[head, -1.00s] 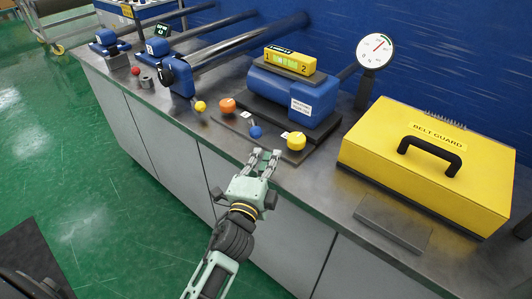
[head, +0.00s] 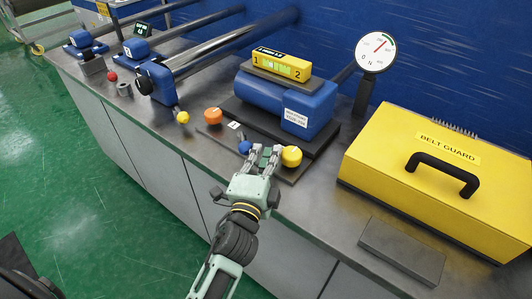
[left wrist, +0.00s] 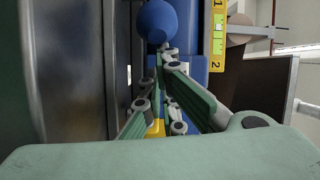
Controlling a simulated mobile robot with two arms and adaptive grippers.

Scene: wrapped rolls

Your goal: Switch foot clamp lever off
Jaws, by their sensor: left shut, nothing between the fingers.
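On a dark panel plate (head: 222,136) at the bench front, a blue ball knob (head: 245,147) sits between an orange knob (head: 213,116) and a yellow knob (head: 291,156). I cannot read which one is the foot clamp lever. My left gripper (head: 266,151) is shut and empty, its tips between the blue and yellow knobs, close to the blue one. In the left wrist view the blue knob (left wrist: 157,20) is just beyond the fingertips (left wrist: 166,48). My right gripper is not in view.
Behind the panel stands a blue motor unit (head: 262,100) with a yellow numbered display (head: 283,64). A dial gauge (head: 376,50) is to its right. A yellow belt guard box (head: 380,155) and a flat grey block (head: 401,251) fill the right side.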

